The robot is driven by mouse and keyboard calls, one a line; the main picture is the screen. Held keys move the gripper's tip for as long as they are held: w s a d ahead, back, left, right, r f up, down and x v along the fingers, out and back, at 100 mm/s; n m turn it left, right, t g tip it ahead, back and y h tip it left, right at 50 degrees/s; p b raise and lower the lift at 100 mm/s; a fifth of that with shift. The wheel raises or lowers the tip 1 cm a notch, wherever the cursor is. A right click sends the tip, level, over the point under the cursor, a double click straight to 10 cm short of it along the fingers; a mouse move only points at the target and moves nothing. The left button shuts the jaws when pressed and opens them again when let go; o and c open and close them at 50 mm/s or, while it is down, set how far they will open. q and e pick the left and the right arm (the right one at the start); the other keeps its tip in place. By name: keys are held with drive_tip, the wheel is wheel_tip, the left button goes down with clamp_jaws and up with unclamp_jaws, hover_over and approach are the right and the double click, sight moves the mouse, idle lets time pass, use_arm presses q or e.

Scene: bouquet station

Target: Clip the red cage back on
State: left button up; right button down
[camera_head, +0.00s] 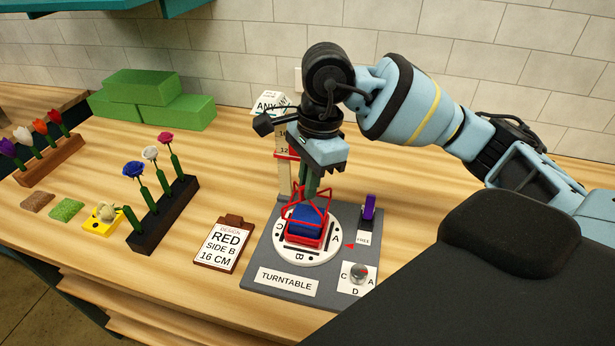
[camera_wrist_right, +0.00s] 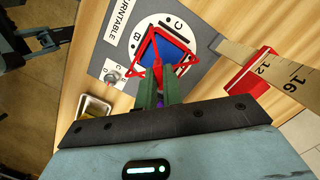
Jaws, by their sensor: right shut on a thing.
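The red cage (camera_head: 293,214) is a thin wire frame over a blue block (camera_head: 309,219) in a red holder (camera_head: 304,240) on the white turntable disc (camera_head: 322,253). My right gripper (camera_head: 311,187) points down from above and is shut on the top of the cage. In the right wrist view the cage (camera_wrist_right: 157,70) spreads out beyond the green fingers (camera_wrist_right: 160,92), with the blue block (camera_wrist_right: 176,48) inside its outline. I cannot tell whether its lower edge touches the holder.
A knob (camera_head: 358,272) and a purple lever (camera_head: 369,208) sit on the grey turntable base (camera_head: 262,262). A ruler stand (camera_head: 284,175) rises just behind. A design card (camera_head: 222,246) and a dark flower rack (camera_head: 165,213) stand to the left.

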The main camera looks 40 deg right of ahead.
drive_tip(key=shift+f+b, duration=0.65)
drive_tip(key=shift+f, duration=1.1)
use_arm(q)
drive_tip(key=shift+s+f, duration=0.8)
drive_tip(key=shift+f, duration=0.3)
use_arm(e)
drive_tip(key=shift+f, duration=0.15)
use_arm(q)
drive_tip(key=shift+w+r, duration=0.1)
drive_tip(key=shift+f+g, duration=0.3)
use_arm(e)
drive_tip(key=shift+f, duration=0.15)
drive_tip(key=c, duration=1.5)
unclamp_jaws()
drive_tip(key=shift+o, duration=0.5)
drive_tip(key=o, duration=0.4)
